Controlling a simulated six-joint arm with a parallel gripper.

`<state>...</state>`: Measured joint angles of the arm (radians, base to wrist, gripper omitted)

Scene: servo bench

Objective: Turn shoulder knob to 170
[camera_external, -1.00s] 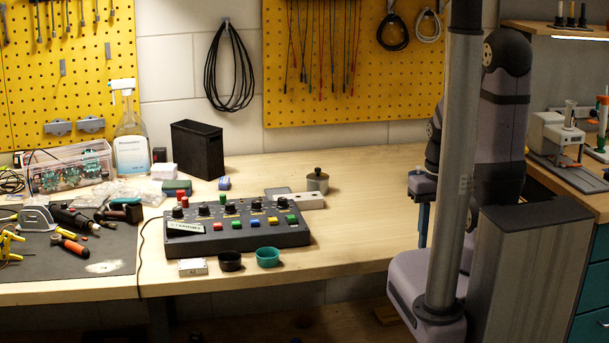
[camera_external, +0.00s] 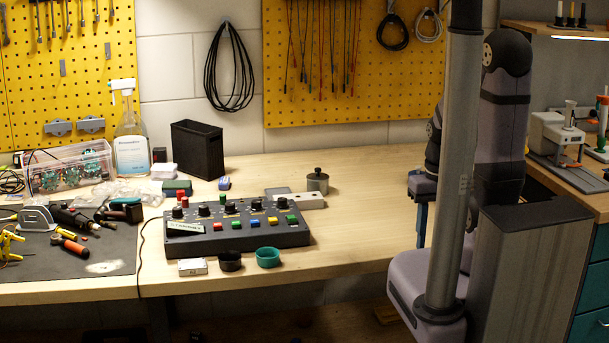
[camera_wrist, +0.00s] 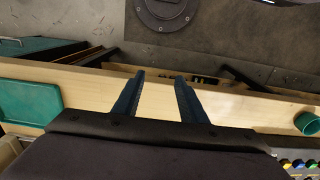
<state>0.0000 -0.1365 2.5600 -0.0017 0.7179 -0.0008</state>
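A dark control box (camera_external: 238,238) with several black knobs and coloured buttons sits on the bench. Its knobs include a black one (camera_external: 204,210) at the back left and another (camera_external: 282,203) at the right; I cannot read which is the shoulder knob or its setting. In the wrist view only a corner of the box, with coloured buttons (camera_wrist: 298,163), shows at the lower right. My gripper (camera_wrist: 158,78) is open and empty, its two blue fingers apart above the bench's edge. In the external view it (camera_external: 421,222) is well to the right of the box, partly hidden by a post.
A teal cup (camera_external: 267,257), a dark cup (camera_external: 230,261) and a small white box (camera_external: 193,267) stand in front of the control box. The bench (camera_external: 365,205) between box and gripper is clear.

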